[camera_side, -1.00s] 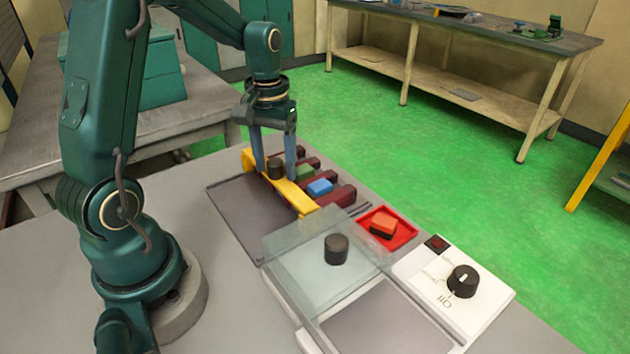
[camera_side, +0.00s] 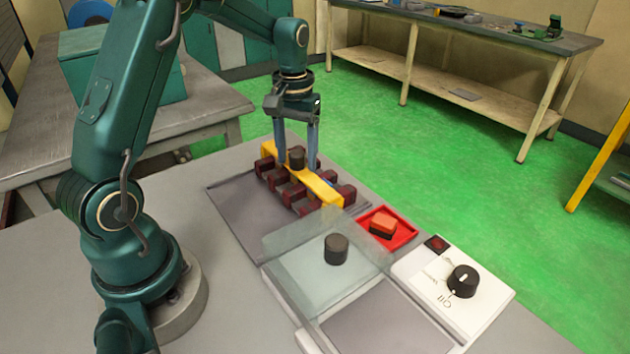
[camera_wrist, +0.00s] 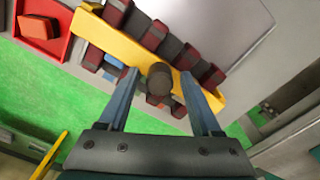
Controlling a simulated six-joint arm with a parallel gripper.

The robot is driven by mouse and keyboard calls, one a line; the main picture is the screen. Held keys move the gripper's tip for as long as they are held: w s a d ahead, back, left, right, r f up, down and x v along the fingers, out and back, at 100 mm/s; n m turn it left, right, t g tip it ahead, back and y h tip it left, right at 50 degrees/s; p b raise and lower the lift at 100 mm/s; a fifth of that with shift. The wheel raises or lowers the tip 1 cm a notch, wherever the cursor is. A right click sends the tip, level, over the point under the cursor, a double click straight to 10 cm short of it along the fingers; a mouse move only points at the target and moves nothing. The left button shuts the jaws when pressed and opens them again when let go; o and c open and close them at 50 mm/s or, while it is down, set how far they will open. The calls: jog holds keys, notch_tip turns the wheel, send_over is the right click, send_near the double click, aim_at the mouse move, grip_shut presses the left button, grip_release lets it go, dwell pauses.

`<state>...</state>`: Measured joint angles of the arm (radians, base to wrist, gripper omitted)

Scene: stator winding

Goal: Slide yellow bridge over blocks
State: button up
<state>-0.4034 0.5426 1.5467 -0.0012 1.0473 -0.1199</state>
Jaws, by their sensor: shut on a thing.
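The yellow bridge (camera_side: 322,186) lies lengthwise across the row of dark red blocks (camera_side: 282,185), whose ends stick out on both sides of it. The bridge also crosses the wrist view (camera_wrist: 120,45), with the dark red blocks (camera_wrist: 155,35) beside it. A black knob (camera_side: 297,157) stands on the bridge; it also shows in the wrist view (camera_wrist: 159,80). The green and blue pieces between the blocks are mostly hidden by the bridge.
A grey plate (camera_side: 245,205) lies bare beside the blocks. A red tray (camera_side: 402,232) holds an orange block (camera_side: 383,224). A clear cover (camera_side: 300,260) with a black knob (camera_side: 336,249) and a white dial box (camera_side: 440,270) are nearer the camera.

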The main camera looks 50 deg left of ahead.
jog(key=shift+w+f, duration=0.25)
jog(key=shift+w, duration=0.15)
jog(key=o, duration=0.5)
jog(key=shift+o, duration=0.2)
jog(key=shift+w+r, duration=0.1)
jog(key=shift+r, duration=3.05)
jog(key=s+d+r+m+t, duration=0.3)
jog(key=s+d+r+t, duration=0.1)
jog(key=s+d+r, duration=0.4)
jog(key=s+d+f+m+t, duration=0.1)
jog(key=s+d+f+m, duration=0.2)
jog(key=s, duration=0.5)
jog(key=shift+d+f+t, duration=0.3)
jog(key=shift+d+f, duration=0.55)
jog(key=shift+f, duration=0.1)
